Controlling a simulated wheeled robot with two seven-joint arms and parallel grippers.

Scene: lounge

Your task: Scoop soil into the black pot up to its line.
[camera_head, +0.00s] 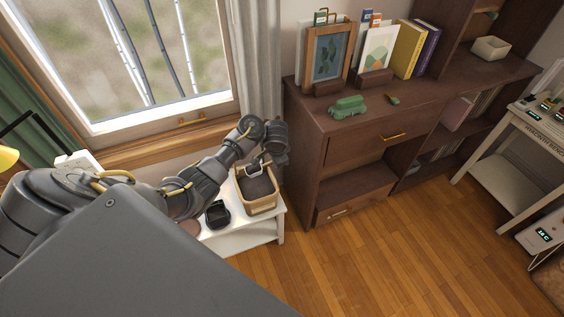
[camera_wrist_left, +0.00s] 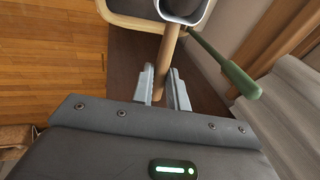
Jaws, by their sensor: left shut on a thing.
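My left gripper (camera_wrist_left: 162,74) is shut on the wooden handle (camera_wrist_left: 169,50) of a scoop in the left wrist view. The scoop's white-rimmed head (camera_wrist_left: 208,10) is at the top edge, with dark material inside its rim. In the head view the left arm reaches over a wooden box (camera_head: 259,209) of dark soil (camera_head: 258,186), and the scoop's pale head (camera_head: 251,171) is at or just above the soil. The black pot (camera_head: 217,215) stands left of the box. Its line cannot be made out. My right gripper is not in view.
A white low table (camera_head: 268,231) carries box and pot. A brown round dish (camera_head: 189,228) is beside the pot, partly hidden by my arm. A green handle (camera_wrist_left: 226,66) sticks out beside the scoop. A dark wooden cabinet (camera_head: 320,170) stands close right of the table; a window is behind.

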